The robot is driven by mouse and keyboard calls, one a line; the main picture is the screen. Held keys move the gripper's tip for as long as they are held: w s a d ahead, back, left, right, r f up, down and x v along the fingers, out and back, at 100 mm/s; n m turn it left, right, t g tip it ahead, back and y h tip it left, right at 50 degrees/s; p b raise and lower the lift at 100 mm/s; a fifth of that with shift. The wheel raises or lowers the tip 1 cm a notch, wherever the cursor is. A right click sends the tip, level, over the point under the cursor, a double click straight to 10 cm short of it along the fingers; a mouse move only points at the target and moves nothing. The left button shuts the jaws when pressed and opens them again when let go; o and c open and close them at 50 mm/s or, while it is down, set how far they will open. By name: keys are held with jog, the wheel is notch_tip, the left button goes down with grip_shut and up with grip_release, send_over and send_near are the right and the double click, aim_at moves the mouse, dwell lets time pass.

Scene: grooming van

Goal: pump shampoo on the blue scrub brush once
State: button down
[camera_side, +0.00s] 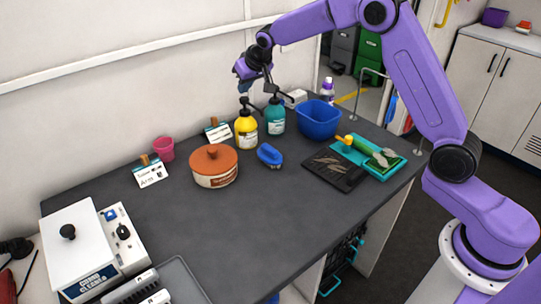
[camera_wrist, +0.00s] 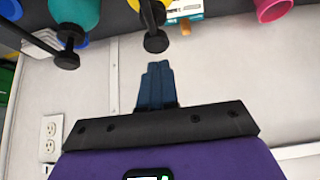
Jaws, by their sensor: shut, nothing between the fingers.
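The blue scrub brush (camera_side: 270,155) lies on the dark counter in front of the bottles. A yellow pump bottle (camera_side: 246,128) and a teal pump bottle (camera_side: 275,118) stand side by side behind it, with dark pump heads. I cannot read which holds shampoo. My gripper (camera_wrist: 158,82) is shut and empty, its blue fingers together. In the side view it is above and behind the bottles, near the wall, its fingertips hard to make out. The wrist view shows parts of the teal bottle (camera_wrist: 75,12) and yellow bottle (camera_wrist: 150,5), their dark nozzles ahead of my fingers.
A blue tub (camera_side: 319,121) stands right of the bottles. A lidded pot (camera_side: 214,168) stands left of the brush, with a pink cup (camera_side: 163,149) behind. A dark mat (camera_side: 333,171) and teal tray (camera_side: 385,168) lie right. The counter's front middle is clear.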

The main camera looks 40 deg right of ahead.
jog(key=shift+f, duration=0.1)
dwell(0.6)
jog(key=shift+f, duration=1.35)
jog(key=shift+r, duration=1.35)
jog(key=shift+r, duration=0.15)
jog(key=shift+r, duration=1.9)
